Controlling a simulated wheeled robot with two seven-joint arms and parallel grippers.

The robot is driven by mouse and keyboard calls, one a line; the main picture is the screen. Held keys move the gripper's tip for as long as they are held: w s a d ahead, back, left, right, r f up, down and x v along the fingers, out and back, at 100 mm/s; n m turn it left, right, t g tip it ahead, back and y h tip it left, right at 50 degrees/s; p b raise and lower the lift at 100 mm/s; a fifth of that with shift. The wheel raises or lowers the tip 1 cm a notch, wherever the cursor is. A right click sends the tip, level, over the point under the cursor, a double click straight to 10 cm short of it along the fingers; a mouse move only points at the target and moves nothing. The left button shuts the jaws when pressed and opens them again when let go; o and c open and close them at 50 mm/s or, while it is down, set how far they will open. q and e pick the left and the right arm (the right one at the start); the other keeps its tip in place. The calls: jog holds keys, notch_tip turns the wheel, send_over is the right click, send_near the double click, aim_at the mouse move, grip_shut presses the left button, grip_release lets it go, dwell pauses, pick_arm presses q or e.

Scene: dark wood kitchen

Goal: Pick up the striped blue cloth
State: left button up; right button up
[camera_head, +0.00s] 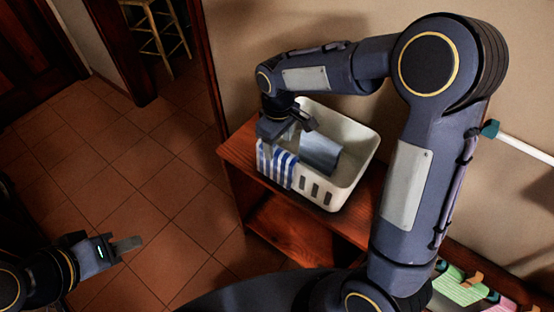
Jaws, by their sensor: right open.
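The blue-and-white striped cloth (279,167) hangs over the near left wall of a white basket (345,194). My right gripper (288,138) is open and sits just above the cloth's top edge, with its fingers around the basket rim. The gripper hides the cloth's upper part, and I cannot tell whether the fingers touch it. My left gripper (128,244) is far to the lower left, over the floor and away from the cloth.
The basket stands on a reddish wooden shelf (238,153) against the wall. A plain grey-blue cloth (320,153) is inside the basket, close to my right gripper. Green and pink items (462,287) lie at the lower right. The tiled floor at left is clear; a wooden stool (155,28) stands beyond the doorway.

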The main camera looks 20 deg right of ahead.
aim_at(277, 162)
notch_tip(277, 162, down, 5)
jog(key=shift+s+a+r+p, duration=0.1)
jog(key=shift+a+p, duration=0.05)
jog(key=shift+p, duration=0.3)
jog(key=c, duration=1.1)
jog(key=shift+r, duration=0.1)
